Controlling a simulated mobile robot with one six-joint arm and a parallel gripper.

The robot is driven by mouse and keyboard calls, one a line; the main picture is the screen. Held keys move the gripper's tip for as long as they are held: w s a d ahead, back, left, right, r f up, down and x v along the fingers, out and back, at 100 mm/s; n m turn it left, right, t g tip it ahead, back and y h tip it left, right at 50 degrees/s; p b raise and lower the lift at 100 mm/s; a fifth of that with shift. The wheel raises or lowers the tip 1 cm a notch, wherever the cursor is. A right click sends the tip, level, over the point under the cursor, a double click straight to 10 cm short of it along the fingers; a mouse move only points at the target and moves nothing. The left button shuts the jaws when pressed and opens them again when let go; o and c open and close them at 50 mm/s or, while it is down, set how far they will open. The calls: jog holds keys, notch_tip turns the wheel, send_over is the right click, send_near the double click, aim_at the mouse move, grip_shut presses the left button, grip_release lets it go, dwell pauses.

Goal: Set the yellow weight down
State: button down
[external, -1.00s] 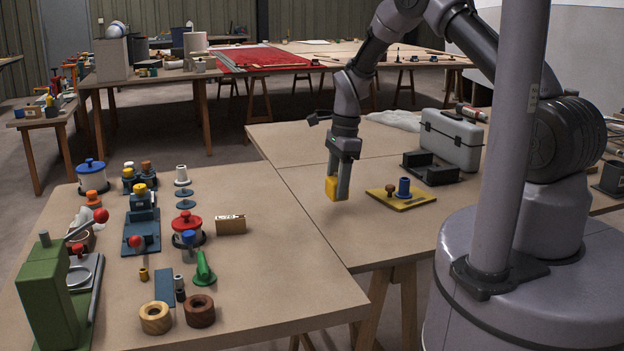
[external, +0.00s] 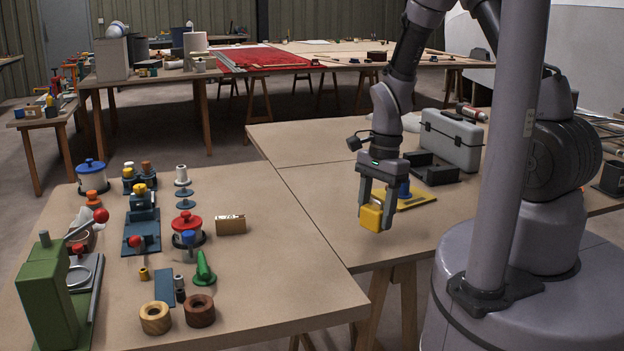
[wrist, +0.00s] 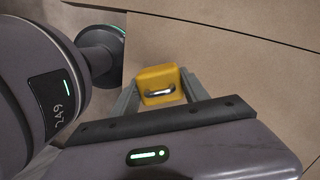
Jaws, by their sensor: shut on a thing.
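The yellow weight (external: 371,217) is a small block held between the fingers of my gripper (external: 376,212), above the right-hand table near its front edge. In the wrist view the yellow weight (wrist: 161,83) shows its top with a metal handle, between the two fingers of my gripper (wrist: 158,92). I cannot tell exactly how far its underside is above the tabletop.
A yellow board (external: 420,198) with a blue spool (external: 404,188) lies just behind my gripper, partly hidden. A grey toolbox (external: 452,138) and a black tray (external: 432,170) stand farther back. The tabletop left of my gripper (external: 310,190) is clear. The left table holds several items.

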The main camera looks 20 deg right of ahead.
aim_at(375, 227)
notch_tip(375, 227, down, 4)
jog(key=shift+r+b, duration=0.2)
jog(key=shift+b, duration=0.4)
jog(key=shift+f, duration=0.15)
jog(key=c, duration=0.6)
grip_release()
